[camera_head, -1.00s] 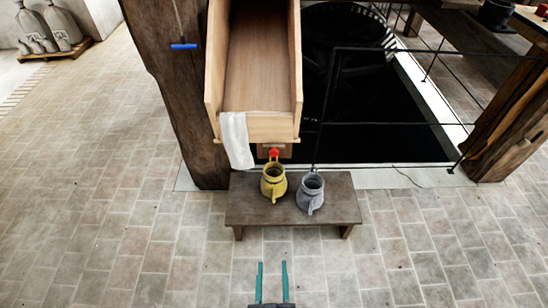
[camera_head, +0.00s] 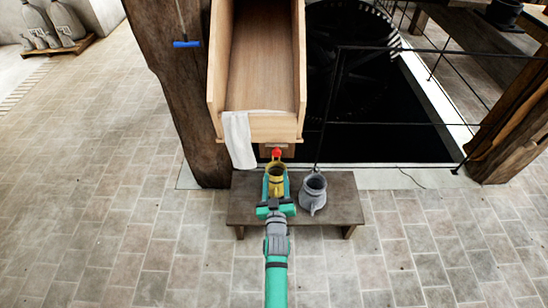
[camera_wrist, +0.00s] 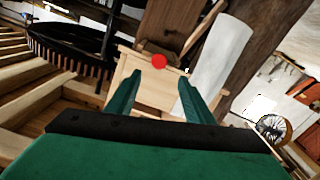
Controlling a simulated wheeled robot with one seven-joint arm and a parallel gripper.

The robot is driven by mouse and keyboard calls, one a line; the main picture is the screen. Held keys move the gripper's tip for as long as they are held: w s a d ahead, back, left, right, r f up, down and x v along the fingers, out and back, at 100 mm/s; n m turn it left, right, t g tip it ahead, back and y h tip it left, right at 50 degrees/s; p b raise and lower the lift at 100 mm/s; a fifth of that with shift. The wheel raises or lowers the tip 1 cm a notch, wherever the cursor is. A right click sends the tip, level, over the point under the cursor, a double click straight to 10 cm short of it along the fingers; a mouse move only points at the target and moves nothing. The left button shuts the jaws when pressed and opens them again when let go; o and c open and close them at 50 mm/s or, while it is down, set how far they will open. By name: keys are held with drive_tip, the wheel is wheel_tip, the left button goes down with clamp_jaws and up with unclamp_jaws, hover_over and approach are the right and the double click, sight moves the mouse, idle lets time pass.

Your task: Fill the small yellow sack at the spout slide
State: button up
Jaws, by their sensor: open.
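The small yellow sack (camera_head: 276,170) stands open-topped on the low wooden bench (camera_head: 340,205), below the spout's wooden chute (camera_head: 265,127). A red knob (camera_head: 277,153) sits on a small wooden slide under the chute's end. My gripper (camera_head: 277,175) is open and empty, its fingers overlapping the sack in the head view and hiding much of it. In the wrist view, the red knob (camera_wrist: 158,61) shows beyond and between the spread fingertips (camera_wrist: 159,76), apart from them. The sack is not seen in the wrist view.
A white cloth (camera_head: 239,140) hangs from the chute's left corner. A blue handle (camera_head: 187,44) hangs by the thick post. Black railing (camera_head: 390,123) guards a dark pit behind. The front floor is clear.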

sight(276, 154)
drive_tip(key=w, duration=0.9)
drive_tip(key=shift+w+d, duration=0.15)
drive_tip(key=shift+w, duration=0.6)
drive_tip(key=shift+c, duration=0.5)
